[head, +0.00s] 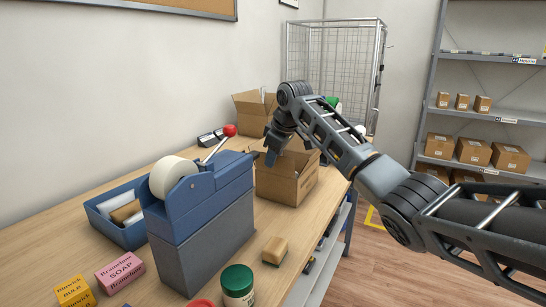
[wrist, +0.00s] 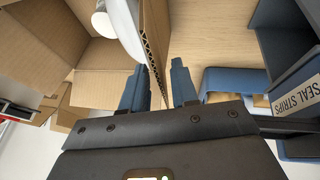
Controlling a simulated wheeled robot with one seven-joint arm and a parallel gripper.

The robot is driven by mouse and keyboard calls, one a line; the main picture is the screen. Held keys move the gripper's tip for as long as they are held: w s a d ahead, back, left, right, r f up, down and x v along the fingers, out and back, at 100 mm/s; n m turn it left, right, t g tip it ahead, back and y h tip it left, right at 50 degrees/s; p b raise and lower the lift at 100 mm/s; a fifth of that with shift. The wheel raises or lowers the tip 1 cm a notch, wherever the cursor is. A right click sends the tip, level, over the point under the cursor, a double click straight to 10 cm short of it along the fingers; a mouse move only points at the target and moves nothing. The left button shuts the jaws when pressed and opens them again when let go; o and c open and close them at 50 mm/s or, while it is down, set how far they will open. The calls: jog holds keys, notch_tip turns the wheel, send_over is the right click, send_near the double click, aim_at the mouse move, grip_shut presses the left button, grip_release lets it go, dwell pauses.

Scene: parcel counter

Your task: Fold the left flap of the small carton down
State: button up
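The small carton (head: 280,187) stands open on the counter, under my forearm in the head view, which hides part of its top. In the wrist view its cardboard (wrist: 101,72) fills the left side, with a white rounded item (wrist: 122,22) in or over it. The left flap (wrist: 155,38) stands up with its corrugated edge towards the camera. My gripper (wrist: 160,72) is open, with one finger on each side of that flap and bare counter visible past it. In the head view my gripper (head: 271,153) is at the carton's left edge. Contact with the flap cannot be told.
A blue tape dispenser (head: 168,222) stands close left of the carton, with a red-tipped lever (head: 229,130). A blue tray (head: 130,236), soap box (head: 120,272), tan block (head: 275,250) and green-lidded jar (head: 238,288) are nearby. Another open carton (head: 252,116) stands behind.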

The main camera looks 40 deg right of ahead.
jog(key=shift+w+f, duration=0.1)
jog(key=shift+f, duration=0.15)
grip_shut()
dwell(1.4)
